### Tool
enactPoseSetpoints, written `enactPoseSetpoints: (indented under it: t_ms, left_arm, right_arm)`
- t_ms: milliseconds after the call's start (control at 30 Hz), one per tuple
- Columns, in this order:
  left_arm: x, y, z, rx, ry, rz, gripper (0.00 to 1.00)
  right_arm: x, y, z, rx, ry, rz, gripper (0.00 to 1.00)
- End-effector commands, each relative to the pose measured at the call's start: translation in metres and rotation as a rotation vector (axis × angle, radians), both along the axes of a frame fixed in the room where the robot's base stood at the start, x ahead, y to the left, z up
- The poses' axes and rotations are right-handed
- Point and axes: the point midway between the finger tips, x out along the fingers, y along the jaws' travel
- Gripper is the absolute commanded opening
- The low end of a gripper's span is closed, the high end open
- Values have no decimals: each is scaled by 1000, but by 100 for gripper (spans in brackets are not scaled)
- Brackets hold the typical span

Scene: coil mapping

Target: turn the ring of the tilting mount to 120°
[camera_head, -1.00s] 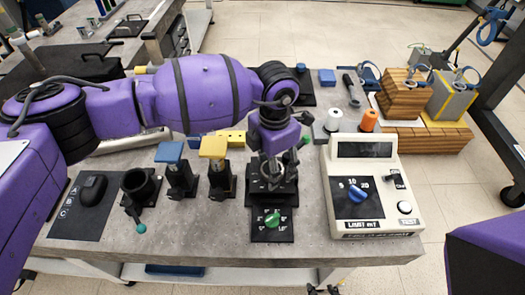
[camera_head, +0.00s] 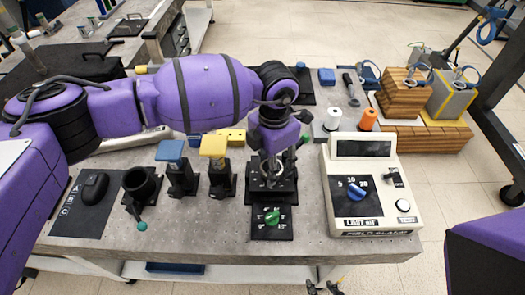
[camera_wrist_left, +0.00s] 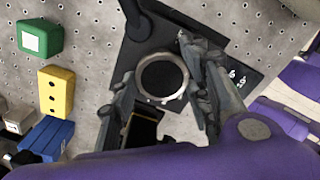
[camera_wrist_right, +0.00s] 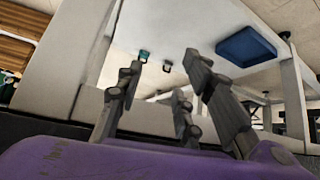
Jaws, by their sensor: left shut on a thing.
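The tilting mount (camera_head: 284,198) stands on a black base at the front middle of the table. Its pale ring (camera_wrist_left: 149,97) shows in the left wrist view as a round rim around a dark opening. My left gripper (camera_head: 271,172) points down over the mount. Its fingers sit on both sides of the ring and are shut on it. They hide much of the ring in the head view. A green knob (camera_head: 272,217) with a printed scale sits on the plate in front. The ring's angle cannot be read. My right gripper (camera_wrist_right: 163,75) is open and empty, away from the mount.
A white control box (camera_head: 375,150) with a blue knob stands to the right of the mount. Yellow (camera_head: 214,146) and blue (camera_head: 170,151) topped posts stand close on the left. White (camera_head: 332,120) and orange (camera_head: 368,119) spools are behind. The table's front strip is clear.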

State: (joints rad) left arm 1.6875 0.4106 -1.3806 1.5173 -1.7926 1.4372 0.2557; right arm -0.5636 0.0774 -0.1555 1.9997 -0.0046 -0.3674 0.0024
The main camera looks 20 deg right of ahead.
Motion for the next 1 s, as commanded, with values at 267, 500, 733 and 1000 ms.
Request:
enactPoseSetpoints:
  t_ms: [267,500,733,1000]
  left_arm:
    - [3,1,5,0,-9,140,18]
    - [3,2,5,0,-11,304,18]
    - [4,2,5,-1,-11,421,18]
    - [3,3,2,-1,-8,479,18]
  right_arm:
    - [9,0,17,2,-25,-4,34]
    - [11,3,29,9,-28,-5,34]
    - [13,9,37,20,-28,6,34]
    - [11,9,37,18,-22,14,34]
